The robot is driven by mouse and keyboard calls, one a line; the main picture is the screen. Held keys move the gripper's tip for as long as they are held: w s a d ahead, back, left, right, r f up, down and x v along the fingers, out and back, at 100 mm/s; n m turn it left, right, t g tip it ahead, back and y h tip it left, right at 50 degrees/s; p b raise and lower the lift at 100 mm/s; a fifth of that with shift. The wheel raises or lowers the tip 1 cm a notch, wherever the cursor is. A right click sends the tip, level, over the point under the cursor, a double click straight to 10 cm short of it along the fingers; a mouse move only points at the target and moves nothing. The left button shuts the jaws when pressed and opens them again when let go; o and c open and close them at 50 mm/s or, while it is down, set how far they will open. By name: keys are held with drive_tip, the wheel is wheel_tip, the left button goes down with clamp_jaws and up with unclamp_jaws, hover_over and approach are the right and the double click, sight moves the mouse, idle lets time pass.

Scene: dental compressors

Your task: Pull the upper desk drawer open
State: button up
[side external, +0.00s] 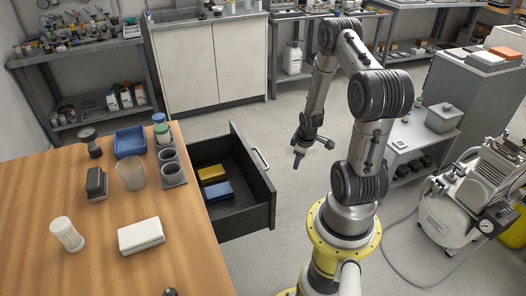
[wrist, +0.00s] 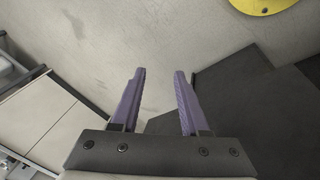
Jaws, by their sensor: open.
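The upper desk drawer (side external: 236,212) is a black box that stands pulled out from the right side of the wooden desk (side external: 90,258). A yellow item (side external: 212,173) and a blue item (side external: 217,191) lie inside it. Its pale bar handle (side external: 260,158) is on the front panel. My gripper (side external: 299,157) is to the right of the handle in the side view, apart from it and pointing down. In the wrist view the two purple fingers (wrist: 159,72) are spread with nothing between them. The handle is not clearly visible in the wrist view.
The desk top holds a blue tray (side external: 130,141), a clear beaker (side external: 132,174), a white block (side external: 141,236) and several small containers. A white compressor (side external: 455,205) stands on the floor at the right. Grey floor (side external: 240,112) lies open behind the drawer.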

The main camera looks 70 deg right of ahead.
drive_tip(key=w+a+r+m+y, duration=0.1)
drive_tip(key=w+r+m+y, duration=0.1)
drive_tip(key=w+r+m, duration=0.45)
drive_tip(key=w+a+r+m+y, duration=0.15)
drive_tip(key=w+r, duration=0.25)
drive_tip(key=r, duration=0.5)
drive_tip(key=shift+m+y, duration=0.4)
drive_tip(key=shift+y, duration=0.05)
drive_tip(key=x, duration=1.3)
drive_tip(key=shift+s+d, duration=0.15)
drive_tip(key=shift+d, duration=0.15)
clamp_jaws()
